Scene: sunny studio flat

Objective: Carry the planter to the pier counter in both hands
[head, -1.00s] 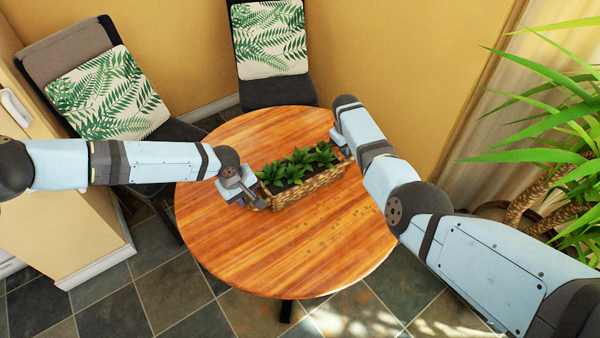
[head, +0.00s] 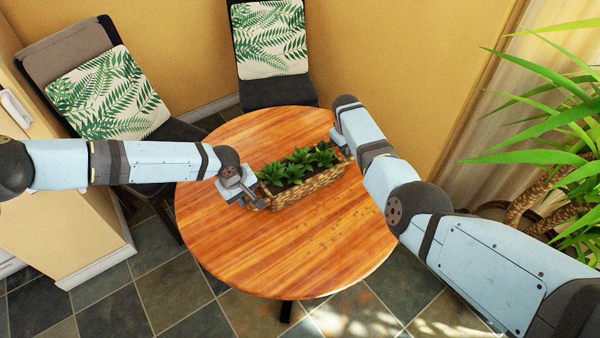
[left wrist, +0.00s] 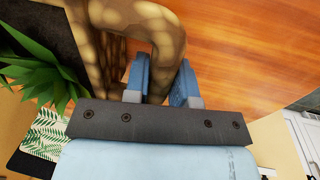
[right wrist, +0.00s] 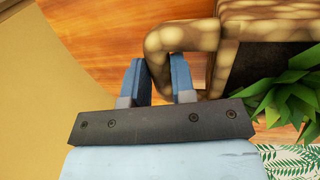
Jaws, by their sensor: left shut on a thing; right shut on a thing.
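The planter (head: 310,190) is a long woven basket with dark soil and several green plants. It is at the middle of the round wooden table (head: 290,255) in the head view; I cannot tell whether its base touches the tabletop. My left gripper (head: 248,201) is at its left end. In the left wrist view the fingers (left wrist: 160,82) are shut around the woven handle (left wrist: 166,40). My right gripper (head: 342,152) is at its right end, partly hidden by my arm. In the right wrist view the fingers (right wrist: 158,82) are shut around the other handle (right wrist: 182,38).
Two dark chairs with leaf-print cushions (head: 108,95) (head: 270,40) stand behind the table against the yellow wall. A pale cabinet (head: 60,190) stands at the left. A large potted plant (head: 550,150) is at the right. Tiled floor (head: 150,300) shows in front.

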